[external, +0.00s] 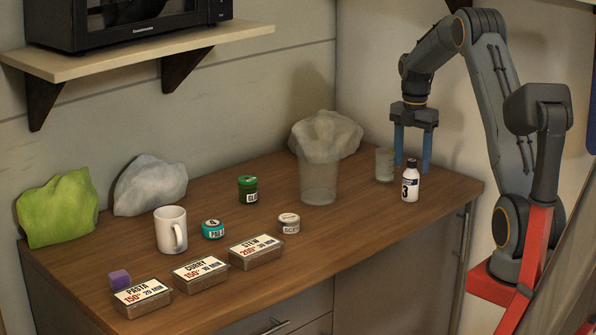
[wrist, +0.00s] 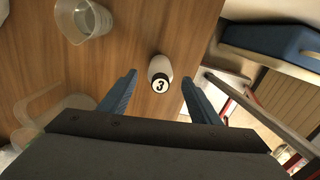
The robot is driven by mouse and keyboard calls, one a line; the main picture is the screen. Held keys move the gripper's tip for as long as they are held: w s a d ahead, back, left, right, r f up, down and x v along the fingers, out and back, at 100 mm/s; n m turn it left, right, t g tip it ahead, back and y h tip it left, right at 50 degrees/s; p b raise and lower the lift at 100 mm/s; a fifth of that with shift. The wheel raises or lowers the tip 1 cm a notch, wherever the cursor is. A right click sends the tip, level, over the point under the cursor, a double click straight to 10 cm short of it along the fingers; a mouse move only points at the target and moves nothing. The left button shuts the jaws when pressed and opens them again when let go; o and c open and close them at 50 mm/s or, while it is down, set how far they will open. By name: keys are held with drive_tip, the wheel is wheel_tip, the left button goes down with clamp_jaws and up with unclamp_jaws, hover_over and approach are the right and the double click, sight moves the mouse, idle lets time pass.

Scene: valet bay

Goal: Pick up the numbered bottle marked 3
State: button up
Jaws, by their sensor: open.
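The bottle marked 3 (external: 410,183) is white with a dark blue label and stands upright near the right end of the wooden counter. In the wrist view its top (wrist: 160,82) carries a black 3 on a white disc. My gripper (external: 412,168) points down with its two blue fingers apart, slightly behind and above the bottle. In the wrist view the bottle lies beyond the fingertips of my gripper (wrist: 158,80), between their lines, and nothing is held.
A clear glass (external: 384,165) stands close left of the bottle; it also shows in the wrist view (wrist: 84,22). A larger clear container (external: 318,180) is farther left. A mug (external: 171,230), jars and labelled tins (external: 256,252) occupy the left half. The counter's front edge is near the bottle.

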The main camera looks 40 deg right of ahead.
sight(411, 179)
drive_tip(key=shift+s+f+p, duration=0.1)
drive_tip(key=shift+f+p, duration=1.15)
drive_tip(key=shift+f, duration=1.8)
drive_tip(key=c, duration=1.2)
drive_tip(key=shift+r, duration=0.2)
